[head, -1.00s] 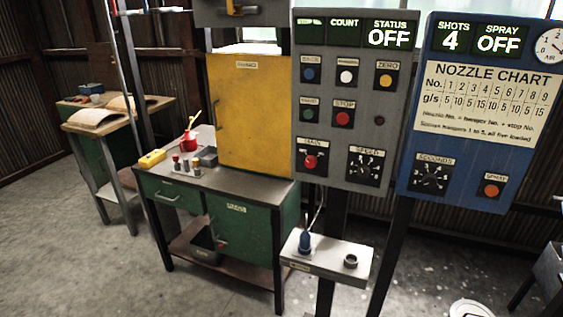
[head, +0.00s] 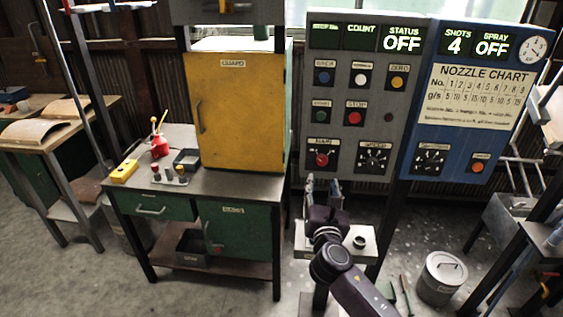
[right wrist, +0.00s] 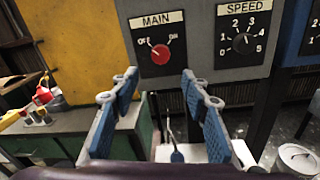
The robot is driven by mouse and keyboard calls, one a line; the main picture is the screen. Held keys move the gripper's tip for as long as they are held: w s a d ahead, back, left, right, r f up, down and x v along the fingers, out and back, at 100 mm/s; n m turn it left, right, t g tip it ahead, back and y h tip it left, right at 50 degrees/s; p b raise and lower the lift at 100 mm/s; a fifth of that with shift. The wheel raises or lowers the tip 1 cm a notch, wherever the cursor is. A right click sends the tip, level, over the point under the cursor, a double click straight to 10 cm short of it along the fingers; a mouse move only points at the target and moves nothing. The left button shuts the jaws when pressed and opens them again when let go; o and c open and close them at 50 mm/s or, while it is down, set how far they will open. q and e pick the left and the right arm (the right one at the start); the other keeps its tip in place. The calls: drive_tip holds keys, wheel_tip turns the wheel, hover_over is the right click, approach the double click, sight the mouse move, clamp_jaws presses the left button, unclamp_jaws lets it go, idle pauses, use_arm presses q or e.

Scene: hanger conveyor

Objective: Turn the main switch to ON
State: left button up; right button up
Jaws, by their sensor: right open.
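The main switch is a red round knob (head: 322,159) under a MAIN label on the grey control panel (head: 347,92). In the right wrist view the knob (right wrist: 160,54) sits between OFF at left and ON at right; its pale mark appears to point up-left toward OFF. The STATUS display (head: 402,40) reads OFF. My right gripper (head: 323,184) is open and empty just below the knob in the head view. In the right wrist view its blue-padded fingers (right wrist: 157,80) stand apart, below and on either side of the knob, not touching it. My left gripper is not in view.
The SPEED dial (right wrist: 241,43) is right of the main switch, and the STOP button (head: 355,117) is above it. A small shelf (head: 370,245) lies below the gripper. A yellow guard cabinet (head: 235,110) stands left; a blue nozzle panel (head: 455,150) is right.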

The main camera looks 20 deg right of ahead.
sight(322, 162)
drive_tip(key=x, duration=0.4)
drive_tip(key=r+p+x, duration=0.1)
drive_tip(key=x, duration=0.1)
drive_tip(key=shift+d, duration=0.2)
drive_tip(key=shift+x, duration=0.85)
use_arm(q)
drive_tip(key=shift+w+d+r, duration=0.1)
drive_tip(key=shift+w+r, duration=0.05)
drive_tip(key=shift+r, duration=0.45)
use_arm(e)
drive_tip(key=shift+f, duration=0.1)
clamp_jaws()
